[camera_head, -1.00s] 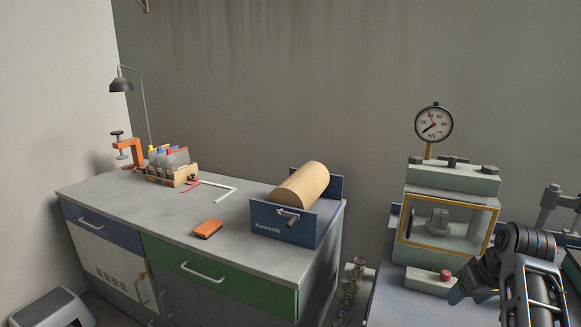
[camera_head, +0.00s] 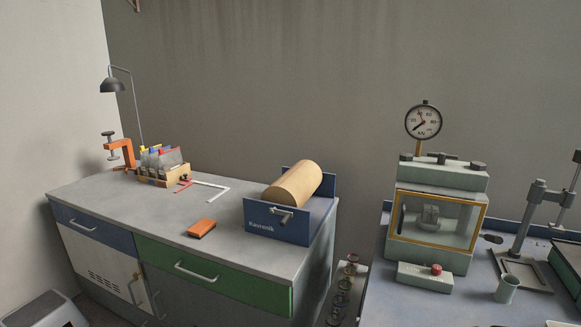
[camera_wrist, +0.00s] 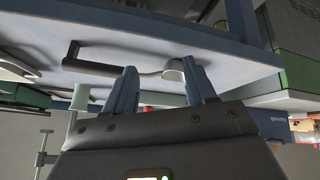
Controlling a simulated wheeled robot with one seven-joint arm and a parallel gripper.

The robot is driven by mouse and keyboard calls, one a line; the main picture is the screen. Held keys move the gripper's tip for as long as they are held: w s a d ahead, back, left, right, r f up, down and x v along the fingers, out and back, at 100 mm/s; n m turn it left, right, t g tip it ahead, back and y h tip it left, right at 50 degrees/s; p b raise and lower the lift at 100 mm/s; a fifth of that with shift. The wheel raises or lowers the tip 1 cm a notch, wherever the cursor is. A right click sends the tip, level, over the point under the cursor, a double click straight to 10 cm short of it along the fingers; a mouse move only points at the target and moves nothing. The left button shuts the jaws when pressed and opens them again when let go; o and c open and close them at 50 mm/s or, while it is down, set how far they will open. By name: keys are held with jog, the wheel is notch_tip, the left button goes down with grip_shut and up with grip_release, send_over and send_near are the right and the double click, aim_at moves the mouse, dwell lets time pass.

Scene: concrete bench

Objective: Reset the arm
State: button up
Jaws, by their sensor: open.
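My gripper (camera_wrist: 160,72) shows in the wrist view, its two blue fingers spread apart with nothing held between them. The wrist view is strongly tilted. In the head view neither my arm nor my gripper shows.
In the head view, a press (camera_head: 440,215) with a dial gauge (camera_head: 423,121), a cup (camera_head: 507,289) and a metal stand (camera_head: 527,230) occupy the right bench. The left bench (camera_head: 130,205) holds a blue cradle (camera_head: 270,222) with a tan cylinder (camera_head: 293,184), and an orange block (camera_head: 201,228).

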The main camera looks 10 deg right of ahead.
jog(key=s+a+f+n+t, duration=0.1)
jog(key=s+a+t, duration=0.1)
jog(key=s+a, duration=0.6)
jog(key=s+a+n+t, duration=0.15)
jog(key=s+a, duration=0.25)
jog(key=s, duration=0.7)
jog(key=s+a+r+t+y, duration=0.1)
jog(key=s+a+r+t, duration=0.1)
jog(key=s+a+r, duration=0.3)
jog(key=s+a+r+t+y, duration=0.1)
jog(key=s+a+r+t, duration=0.2)
jog(key=s+r, duration=0.8)
jog(key=shift+a+r+m+y, duration=0.4)
jog(key=shift+a+m, duration=0.05)
jog(key=shift+a, duration=0.4)
jog(key=shift+c, duration=0.5)
